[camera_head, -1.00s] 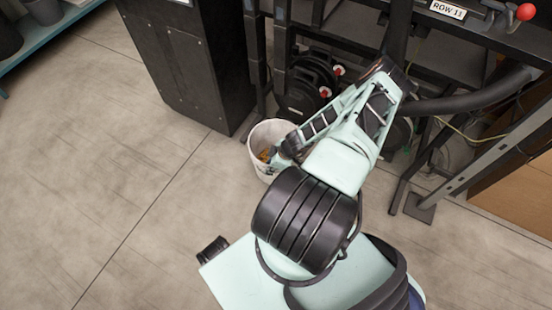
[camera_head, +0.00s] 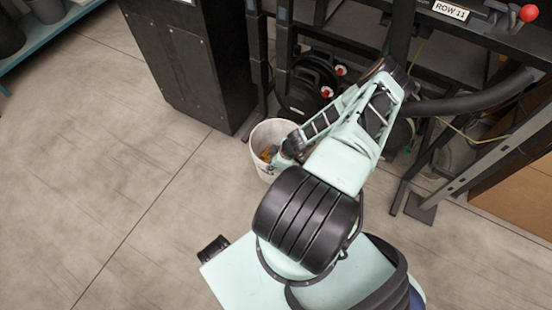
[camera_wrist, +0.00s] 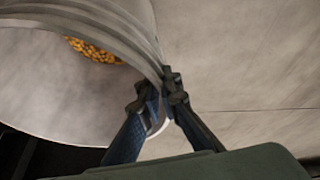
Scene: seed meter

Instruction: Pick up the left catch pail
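A white pail (camera_head: 263,135) stands in the middle of the head view, beside the black cabinet's foot, with some yellow-orange kernels inside. It is the only pail I can make out. My gripper (camera_head: 283,157) is at its right rim, partly hidden by my own arm. In the wrist view the pail (camera_wrist: 50,75) fills the upper left, with kernels in its bottom. My gripper (camera_wrist: 157,92) has one finger inside and one outside the rim, with the fingertips close together on the wall. I cannot tell whether the pail's base is touching the floor.
A tall black cabinet (camera_head: 192,70) stands behind the pail. A dark frame labelled ROW 11 (camera_head: 451,10), with black reels (camera_head: 305,95) and a thick hose (camera_head: 470,103), is behind and right of my arm. The floor at left (camera_head: 90,170) is clear.

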